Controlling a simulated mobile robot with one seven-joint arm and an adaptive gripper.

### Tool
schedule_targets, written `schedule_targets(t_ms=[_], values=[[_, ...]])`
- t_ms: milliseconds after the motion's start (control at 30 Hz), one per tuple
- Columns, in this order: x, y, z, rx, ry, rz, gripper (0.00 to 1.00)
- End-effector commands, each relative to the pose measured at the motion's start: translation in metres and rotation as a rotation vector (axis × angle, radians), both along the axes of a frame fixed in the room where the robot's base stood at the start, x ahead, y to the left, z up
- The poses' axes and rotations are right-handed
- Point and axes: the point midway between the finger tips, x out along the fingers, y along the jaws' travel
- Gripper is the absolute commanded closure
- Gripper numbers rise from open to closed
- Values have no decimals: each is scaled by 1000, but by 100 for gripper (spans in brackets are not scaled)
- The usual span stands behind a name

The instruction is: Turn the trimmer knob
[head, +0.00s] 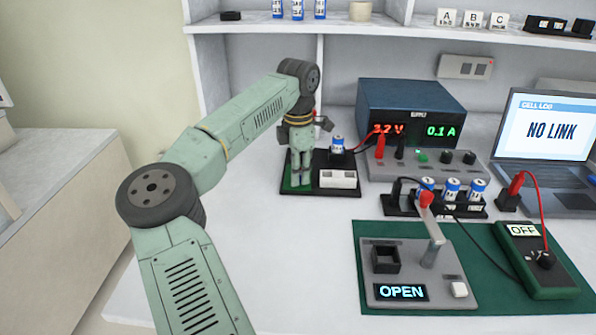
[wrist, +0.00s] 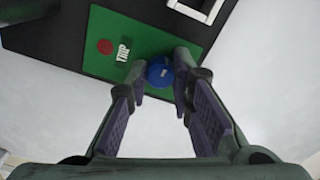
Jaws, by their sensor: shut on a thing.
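The trimmer knob (wrist: 159,71) is a small round blue knob on a green board (wrist: 195,42) in the wrist view. My gripper (wrist: 161,78) is shut on it, with one fingertip at each side of the knob. Beside the knob are a white label reading "TRIP" (wrist: 123,50) and a red disc (wrist: 105,46). In the head view my gripper (head: 301,180) points down at the left part of the black base (head: 343,191) with the green board (head: 289,183). The knob is hidden behind the fingers there.
A blue-topped cell (head: 337,145) and a white open box (head: 338,179) are on the same base. The supply (head: 411,110) shows 3.2 V and 0.1 A behind it. A grey fixture (head: 440,275) reading "OPEN" and a green meter (head: 535,262) stand at right. The table's front left is clear.

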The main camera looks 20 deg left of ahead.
Motion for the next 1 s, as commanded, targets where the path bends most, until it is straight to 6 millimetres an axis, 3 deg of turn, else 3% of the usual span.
schedule_targets(t_ms=[400,667,700,1000], values=[[0,0,1,1,3,203,100],[0,0,0,1,3,210,100],[0,0,0,1,3,209,78],[0,0,0,1,2,209,59]])
